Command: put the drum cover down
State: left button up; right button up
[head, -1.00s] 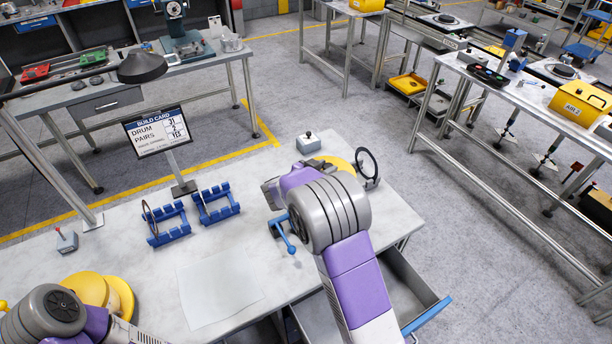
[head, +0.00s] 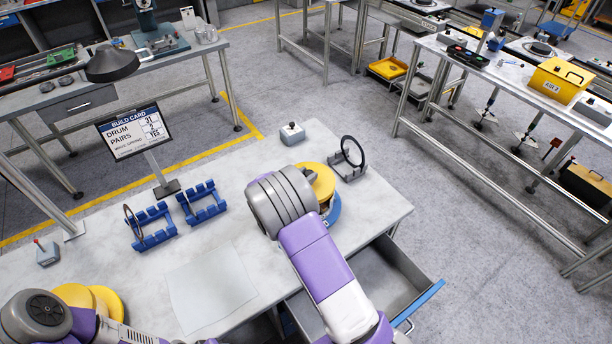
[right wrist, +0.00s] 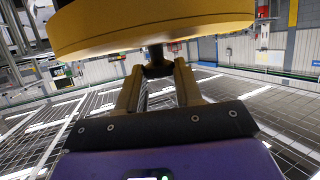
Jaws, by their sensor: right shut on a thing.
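The drum cover is a yellow disc (right wrist: 150,32) that fills the top of the right wrist view, with a dark stem on its near face. My right gripper (right wrist: 158,72) is shut on that stem. In the head view the yellow cover (head: 321,178) shows just past my right wrist, at the right part of the table. A blue rounded part (head: 334,211) shows close by it; whether the cover touches it I cannot tell. My right fingers are hidden in the head view. My left arm is at the lower left, with its gripper out of sight.
Yellow round parts (head: 108,302) lie beside my left arm. Two blue racks (head: 202,204), a build card (head: 133,132), a black ring on a stand (head: 348,158) and a grey button box (head: 292,134) stand on the table (head: 255,172). A drawer (head: 385,285) is open at the front right.

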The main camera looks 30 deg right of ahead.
jog(key=shift+f, duration=0.45)
jog(key=o, duration=1.1)
jog(key=shift+r, duration=0.1)
jog(key=shift+r, duration=0.35)
jog(key=v, duration=1.2)
